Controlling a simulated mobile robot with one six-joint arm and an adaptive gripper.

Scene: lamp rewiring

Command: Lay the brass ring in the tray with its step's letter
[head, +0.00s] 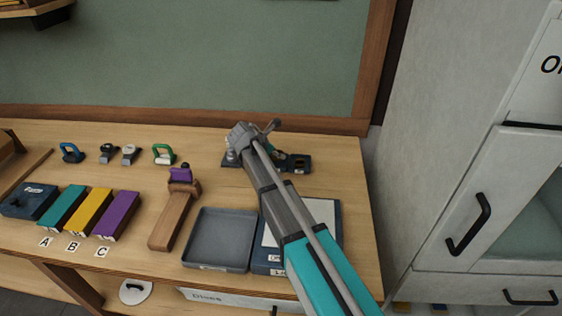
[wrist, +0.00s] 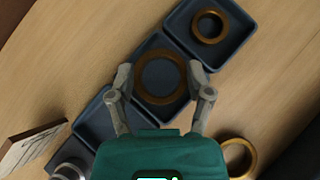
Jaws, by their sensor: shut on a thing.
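In the wrist view my gripper (wrist: 163,82) is shut on a brass ring (wrist: 161,101), with a fingertip at each side of it. The ring is over the middle one of three dark blue trays in a row; whether it touches the tray's floor (wrist: 152,56) I cannot tell. A smaller brass ring (wrist: 199,33) lies in the upper right tray (wrist: 247,42). Another brass ring (wrist: 251,152) lies on the bare wood at lower right. The lower left tray (wrist: 88,128) is partly hidden by my gripper. No letters on these trays are readable.
In the head view, teal (head: 63,209), yellow (head: 90,211) and purple (head: 117,214) blocks stand behind labels A, B and C. A pale cabinet (head: 440,150) stands at the right.

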